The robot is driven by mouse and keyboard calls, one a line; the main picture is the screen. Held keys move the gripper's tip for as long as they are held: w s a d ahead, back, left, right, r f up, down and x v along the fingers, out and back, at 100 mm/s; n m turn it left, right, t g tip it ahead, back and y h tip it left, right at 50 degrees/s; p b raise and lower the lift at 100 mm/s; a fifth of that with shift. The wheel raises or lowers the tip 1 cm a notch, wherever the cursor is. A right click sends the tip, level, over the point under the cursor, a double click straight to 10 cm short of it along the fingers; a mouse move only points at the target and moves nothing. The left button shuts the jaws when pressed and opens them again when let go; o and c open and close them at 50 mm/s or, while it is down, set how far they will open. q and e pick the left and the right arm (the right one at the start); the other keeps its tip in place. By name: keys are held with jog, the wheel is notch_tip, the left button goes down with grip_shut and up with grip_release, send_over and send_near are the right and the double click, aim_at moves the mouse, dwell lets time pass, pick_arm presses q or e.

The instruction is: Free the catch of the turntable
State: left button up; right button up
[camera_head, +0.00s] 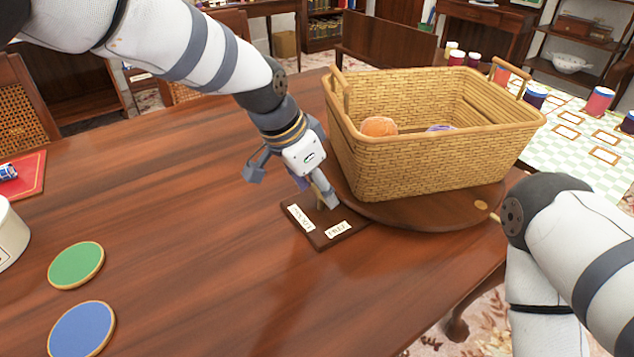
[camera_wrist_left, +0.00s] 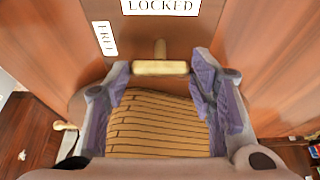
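The turntable (camera_head: 428,213) is a round dark wooden disc at the table's right edge, bearing a wicker basket (camera_head: 430,160). A small dark plate (camera_head: 322,240) beside it carries two white labels, LOCKED (camera_wrist_left: 160,7) and FREE (camera_wrist_left: 105,38). The catch is a brass T-shaped handle (camera_wrist_left: 160,68); in the left wrist view its stem lies toward the LOCKED label. My left gripper (camera_head: 291,184) points down over the plate, partly hiding the catch. In the left wrist view its fingers (camera_wrist_left: 160,80) are open, one on each side of the handle, with gaps visible.
The basket holds an orange ball (camera_head: 379,126) and something purple. Green (camera_head: 76,265) and blue (camera_head: 82,329) discs lie at the table's left, near a white round container (camera_head: 8,238). The table's middle front is clear. My right arm is at the right.

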pick_arm(q)
jog(key=shift+o, duration=0.8)
jog(key=shift+a+r, duration=0.15)
jog(key=shift+r, duration=0.25)
jog(key=v, duration=1.1)
jog(key=shift+s, duration=0.2)
